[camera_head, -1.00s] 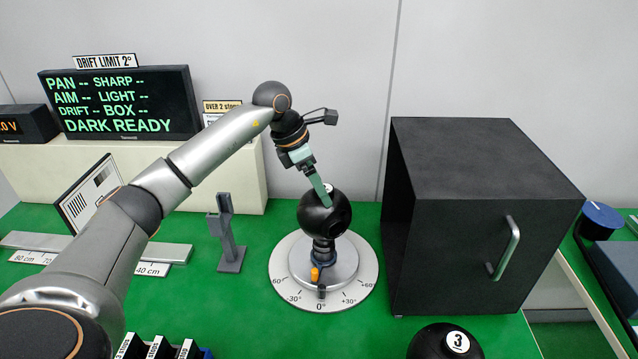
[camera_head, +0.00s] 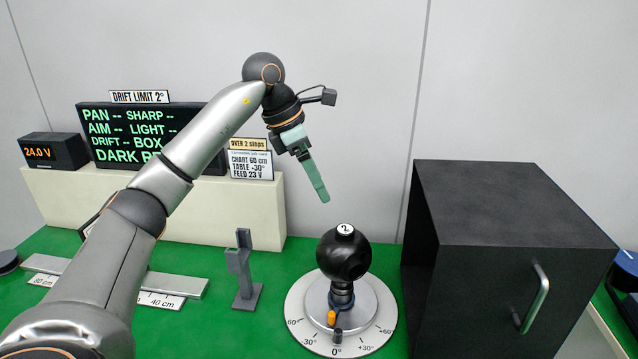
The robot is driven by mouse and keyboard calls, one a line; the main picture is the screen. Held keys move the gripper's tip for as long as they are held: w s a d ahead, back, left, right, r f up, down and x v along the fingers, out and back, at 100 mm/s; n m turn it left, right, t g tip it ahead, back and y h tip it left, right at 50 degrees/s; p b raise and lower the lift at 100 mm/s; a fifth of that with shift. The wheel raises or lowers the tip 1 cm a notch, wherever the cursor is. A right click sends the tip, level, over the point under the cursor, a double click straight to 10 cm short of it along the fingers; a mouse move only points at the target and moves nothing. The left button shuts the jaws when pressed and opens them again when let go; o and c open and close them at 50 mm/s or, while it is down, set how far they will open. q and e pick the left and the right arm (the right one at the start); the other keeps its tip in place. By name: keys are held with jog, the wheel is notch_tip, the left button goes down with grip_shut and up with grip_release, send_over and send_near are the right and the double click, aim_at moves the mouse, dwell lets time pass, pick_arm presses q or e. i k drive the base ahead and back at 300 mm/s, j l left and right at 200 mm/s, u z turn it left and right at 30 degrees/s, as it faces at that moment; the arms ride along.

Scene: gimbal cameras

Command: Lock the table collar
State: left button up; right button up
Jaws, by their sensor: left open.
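The round table (camera_head: 290,306) with a degree scale stands on the green bench, right of centre. Its grey disc carries a black ball-shaped camera (camera_head: 332,262) with a white label "2" on top. Below the ball is the collar area, with a small orange lever (camera_head: 331,318) and a dark knob (camera_head: 338,337) at the front near the 0° mark. My left gripper (camera_head: 324,197) is open and empty, above and slightly left of the ball, clear of it. Its green fingers point down and show nearly edge-on. My right gripper is out of view.
A large black box (camera_head: 525,205) with a handle (camera_head: 537,298) stands close on the right. A grey stand (camera_head: 243,272) and a rail (camera_head: 170,283) are on the left.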

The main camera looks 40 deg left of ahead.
aim_at(332, 315)
jog(key=k, duration=1)
